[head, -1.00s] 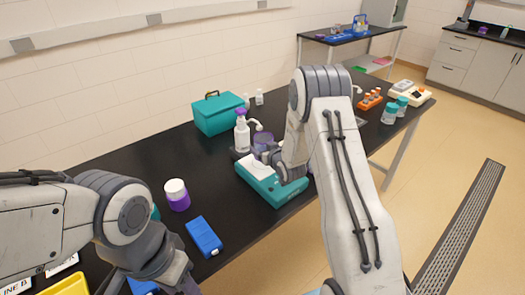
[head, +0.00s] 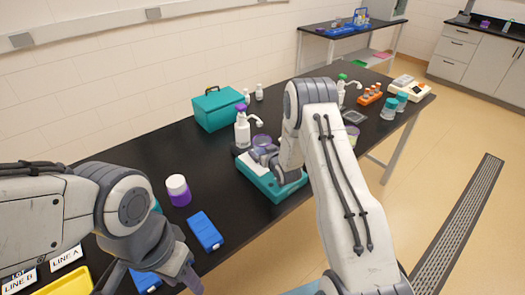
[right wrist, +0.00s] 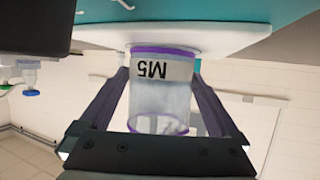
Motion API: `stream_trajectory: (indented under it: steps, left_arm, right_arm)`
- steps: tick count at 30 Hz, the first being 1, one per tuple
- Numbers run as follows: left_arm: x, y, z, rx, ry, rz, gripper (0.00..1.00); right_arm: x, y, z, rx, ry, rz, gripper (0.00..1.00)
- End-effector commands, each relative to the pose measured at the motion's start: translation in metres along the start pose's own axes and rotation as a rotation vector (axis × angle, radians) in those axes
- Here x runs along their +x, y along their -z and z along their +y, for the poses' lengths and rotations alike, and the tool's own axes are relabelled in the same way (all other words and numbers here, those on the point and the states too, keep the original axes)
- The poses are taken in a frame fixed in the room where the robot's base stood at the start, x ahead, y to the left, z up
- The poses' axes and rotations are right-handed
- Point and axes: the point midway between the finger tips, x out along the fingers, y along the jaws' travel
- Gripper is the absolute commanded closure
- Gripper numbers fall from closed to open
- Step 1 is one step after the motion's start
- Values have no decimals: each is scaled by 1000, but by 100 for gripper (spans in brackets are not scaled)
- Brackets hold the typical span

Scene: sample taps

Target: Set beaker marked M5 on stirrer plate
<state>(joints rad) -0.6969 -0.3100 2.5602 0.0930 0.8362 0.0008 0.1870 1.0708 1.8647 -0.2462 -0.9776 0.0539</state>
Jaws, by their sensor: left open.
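The beaker marked M5 (right wrist: 160,95) is clear with a purple rim band and a white label. My right gripper (right wrist: 161,85) has a finger on each side of it and looks shut on it. In the right wrist view the beaker appears upside down, its labelled end against or very near the pale plate of the teal stirrer (right wrist: 270,45). Contact is hard to tell. In the head view the stirrer (head: 283,189) lies under my right gripper (head: 262,155), and the beaker (head: 261,141) shows just behind it. My left gripper (head: 190,282) is open and empty at the lower left.
A spray-type bottle (head: 242,130) with a purple top stands close behind the stirrer. A purple-and-white jar (head: 178,190) and a blue box (head: 205,231) stand left of it. A teal case (head: 217,108) is at the back. A yellow tray (head: 70,283) is at lower left.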

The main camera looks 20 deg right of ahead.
Motion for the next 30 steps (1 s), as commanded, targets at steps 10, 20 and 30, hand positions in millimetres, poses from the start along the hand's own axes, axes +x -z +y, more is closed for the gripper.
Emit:
stream_trajectory:
  steps: [10, 20, 30]
  left_arm:
    - [-5, 0, 0, 0, 0, 1, 50]
    - [12, -1, -1, 1, 0, 0, 50]
    - [23, -1, -2, 1, 0, 0, 50]
  right_arm:
    - [-3, 4, 0, 0, 0, 0, 0]
    - [-60, 2, 1, 1, -2, 0, 0]
    - [-114, 2, 1, 1, -1, 0, 0]
